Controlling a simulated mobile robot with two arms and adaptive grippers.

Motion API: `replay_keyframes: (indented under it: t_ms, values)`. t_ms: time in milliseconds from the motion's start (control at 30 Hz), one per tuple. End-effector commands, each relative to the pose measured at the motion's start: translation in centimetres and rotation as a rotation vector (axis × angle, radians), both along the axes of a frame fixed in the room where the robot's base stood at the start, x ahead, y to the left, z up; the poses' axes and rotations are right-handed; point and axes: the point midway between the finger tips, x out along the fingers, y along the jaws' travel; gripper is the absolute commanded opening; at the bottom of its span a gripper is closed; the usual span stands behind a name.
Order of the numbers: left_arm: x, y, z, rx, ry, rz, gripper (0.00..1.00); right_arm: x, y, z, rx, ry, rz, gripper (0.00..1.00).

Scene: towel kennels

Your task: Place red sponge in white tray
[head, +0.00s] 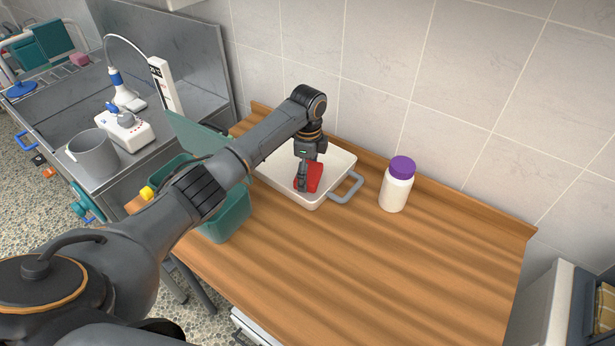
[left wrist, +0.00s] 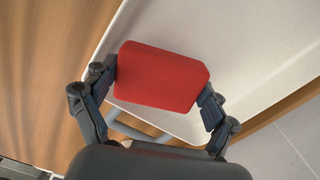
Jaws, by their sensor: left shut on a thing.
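The red sponge (head: 315,177) is held between the fingers of my left gripper (head: 302,184), over the right part of the white tray. In the left wrist view, the sponge (left wrist: 162,76) fills the space between the two fingers of the left gripper (left wrist: 158,88), with the white tray floor behind it. The white tray (head: 337,160) stands on the wooden counter against the wall, with a grey handle at its right. I cannot tell whether the sponge touches the tray floor. My right gripper is not in view.
A white bottle with a purple lid (head: 397,184) stands right of the tray. A teal bin (head: 228,219) is left of it, partly behind my arm. A grey pitcher (head: 94,154) stands by the metal sink. The counter's front and right (head: 400,270) are clear.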

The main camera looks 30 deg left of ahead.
Motion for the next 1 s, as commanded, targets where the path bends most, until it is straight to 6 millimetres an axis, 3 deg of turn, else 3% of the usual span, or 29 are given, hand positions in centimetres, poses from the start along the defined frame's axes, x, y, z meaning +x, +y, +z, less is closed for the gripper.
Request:
replay_keyframes:
  t_ms: [133,500,533,567,1000]
  values:
    - [-0.1,0.0,-1.9,0.001,0.002,0.0,0.56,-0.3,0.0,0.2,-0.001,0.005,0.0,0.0]
    - [-0.1,0.0,-2.4,0.001,0.002,0.0,0.56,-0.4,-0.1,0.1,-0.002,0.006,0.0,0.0]
    - [-0.1,0.0,-2.3,0.001,0.001,0.0,0.92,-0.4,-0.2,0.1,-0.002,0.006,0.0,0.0]
    - [-0.1,0.0,-2.3,0.001,0.001,0.0,0.95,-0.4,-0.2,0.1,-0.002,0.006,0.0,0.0]
    - [-0.1,0.0,-1.6,0.001,-0.001,0.001,0.95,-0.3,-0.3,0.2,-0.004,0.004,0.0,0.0]
